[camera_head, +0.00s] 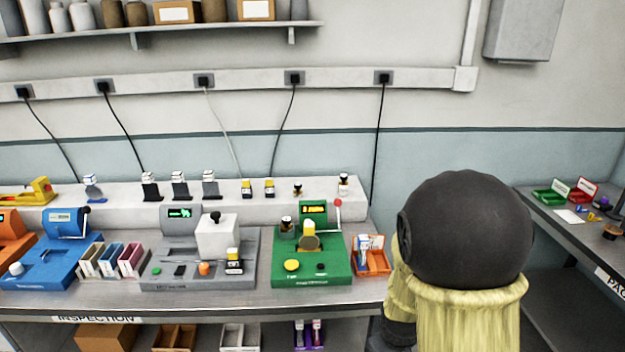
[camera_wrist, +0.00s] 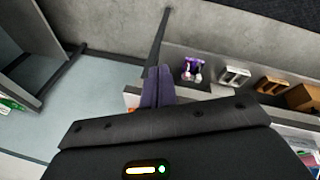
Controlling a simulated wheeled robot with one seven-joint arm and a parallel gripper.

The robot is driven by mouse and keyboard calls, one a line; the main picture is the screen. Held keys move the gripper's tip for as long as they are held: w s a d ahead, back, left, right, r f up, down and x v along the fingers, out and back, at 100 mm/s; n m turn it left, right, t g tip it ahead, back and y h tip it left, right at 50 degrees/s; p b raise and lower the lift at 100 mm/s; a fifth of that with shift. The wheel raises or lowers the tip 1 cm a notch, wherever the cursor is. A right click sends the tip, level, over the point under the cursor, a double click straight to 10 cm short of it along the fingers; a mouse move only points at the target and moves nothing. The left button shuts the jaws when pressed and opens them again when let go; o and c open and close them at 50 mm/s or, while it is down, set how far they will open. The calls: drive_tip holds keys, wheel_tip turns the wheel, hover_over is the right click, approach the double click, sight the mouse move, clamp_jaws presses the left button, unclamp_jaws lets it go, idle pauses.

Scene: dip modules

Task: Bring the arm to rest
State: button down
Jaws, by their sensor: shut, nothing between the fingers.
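My arm, a dark rounded joint with a pale yellow sleeve, stands at the right of the head view, in front of the bench's right end. My gripper is hidden in that view. In the wrist view my gripper (camera_wrist: 157,88) is shut, its two dark purple-grey fingers together with nothing between them. It appears beside the edge of the bench, with the lower shelf (camera_wrist: 240,50) beyond it; I cannot tell the exact gap.
The bench (camera_head: 210,302) holds a blue machine (camera_head: 50,262), a grey machine (camera_head: 170,275), a green machine (camera_head: 330,268) and an orange tray (camera_head: 372,265). A second table (camera_head: 565,245) stands at the right. Floor (camera_wrist: 75,115) is clear at the wrist view's left.

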drive_tip(key=s+a+r+m+y, duration=0.1)
drive_tip(key=s+a+r+m, duration=0.1)
drive_tip(key=s+r+m, duration=0.3)
drive_tip(key=s+r, duration=0.2)
drive_tip(key=shift+s+g, duration=0.3)
drive_tip(key=shift+g, duration=0.1)
